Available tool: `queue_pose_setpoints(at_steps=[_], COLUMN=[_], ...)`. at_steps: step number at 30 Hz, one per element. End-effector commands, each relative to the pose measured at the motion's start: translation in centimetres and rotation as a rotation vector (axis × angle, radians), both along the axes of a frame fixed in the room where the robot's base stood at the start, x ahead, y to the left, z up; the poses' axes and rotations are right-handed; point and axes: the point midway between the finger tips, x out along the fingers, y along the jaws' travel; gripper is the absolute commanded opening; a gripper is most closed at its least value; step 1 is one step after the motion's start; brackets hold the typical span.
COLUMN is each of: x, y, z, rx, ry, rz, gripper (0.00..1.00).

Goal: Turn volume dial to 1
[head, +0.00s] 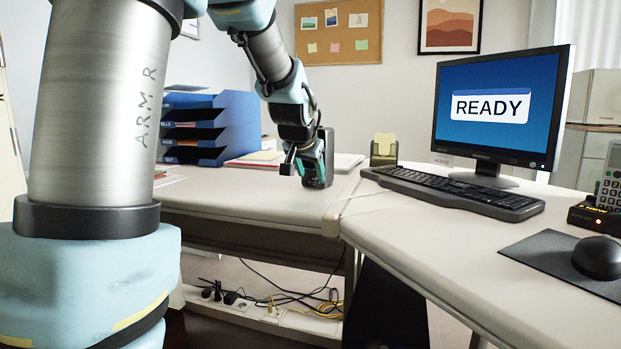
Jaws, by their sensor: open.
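My gripper (303,171) is at the desk's left section, low over its top, with its fingers apart and nothing seen between them. A dark upright box (329,150), perhaps a speaker, stands right behind it and is partly covered by it. I cannot make out a volume dial; it may be hidden behind my gripper or too small to tell. I cannot tell whether my gripper touches the box.
A blue letter tray (235,127) and papers (257,158) lie left of my gripper. To the right are a note holder (384,150), keyboard (455,190), monitor (500,107) reading READY, mouse (598,257) and phone (604,195). Cables (300,297) hang below.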

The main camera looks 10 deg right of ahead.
Motion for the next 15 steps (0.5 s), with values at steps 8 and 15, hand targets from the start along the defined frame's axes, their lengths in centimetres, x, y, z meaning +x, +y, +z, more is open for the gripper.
queue_pose_setpoints(at_steps=[8, 15], x=[0.25, 0.23], y=[-0.11, -0.11], z=[-0.28, -0.27], rx=[0.000, 0.000], ry=[0.001, 0.001], rz=[0.000, 0.000], gripper=[0.56, 0.35])
